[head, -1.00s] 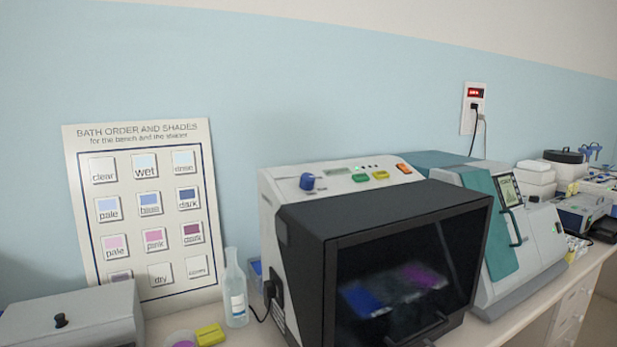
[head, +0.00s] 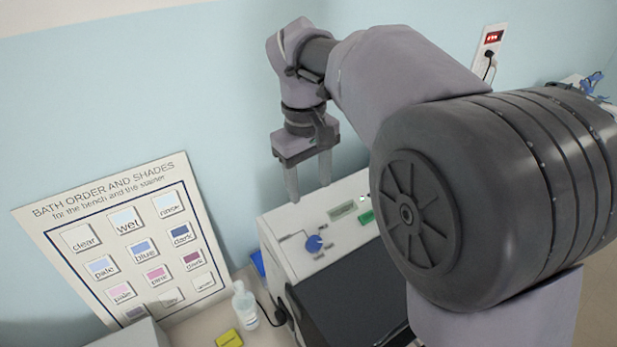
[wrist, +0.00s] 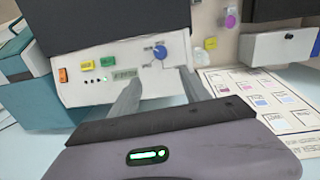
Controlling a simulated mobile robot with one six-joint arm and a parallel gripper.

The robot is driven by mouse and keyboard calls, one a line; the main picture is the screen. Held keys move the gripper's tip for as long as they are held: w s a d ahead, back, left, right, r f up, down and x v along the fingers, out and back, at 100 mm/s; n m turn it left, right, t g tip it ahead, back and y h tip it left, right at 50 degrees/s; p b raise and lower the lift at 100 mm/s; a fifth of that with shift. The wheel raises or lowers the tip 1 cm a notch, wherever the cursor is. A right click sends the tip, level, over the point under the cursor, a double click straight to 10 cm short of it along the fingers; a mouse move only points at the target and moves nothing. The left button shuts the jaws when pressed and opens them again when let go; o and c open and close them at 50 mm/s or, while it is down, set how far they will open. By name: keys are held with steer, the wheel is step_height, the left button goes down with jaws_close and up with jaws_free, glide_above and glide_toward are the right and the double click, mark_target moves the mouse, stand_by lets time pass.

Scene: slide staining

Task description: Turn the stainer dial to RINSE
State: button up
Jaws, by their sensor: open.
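The stainer (head: 290,255) is a white-topped machine with a dark front cover. Its blue dial (head: 314,243) sits on the top panel, with small printed marks around it that are too small to read. The dial also shows in the wrist view (wrist: 160,52), just beyond my fingertips. My gripper (head: 310,192) is open and empty, fingers pointing down, above and behind the dial and apart from it. In the wrist view my two fingers (wrist: 158,78) reach toward the panel, with the dial beyond the gap between them.
A small display (head: 342,211) and a green button (head: 367,217) sit right of the dial. A chart board (head: 130,240) leans on the wall at left. A clear bottle (head: 244,305) and a yellow block (head: 229,339) stand beside the stainer. A wall socket (head: 489,50) is at upper right.

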glide_toward(316, 243)
steer(key=f, duration=0.3)
steer(key=f+b, duration=0.1)
steer(key=f, duration=0.3)
steer(key=shift+w+d, duration=0.1)
steer(key=shift+d, duration=0.15)
steer(key=shift+f, duration=0.7)
steer(key=shift+w+f, duration=0.15)
jaws_close()
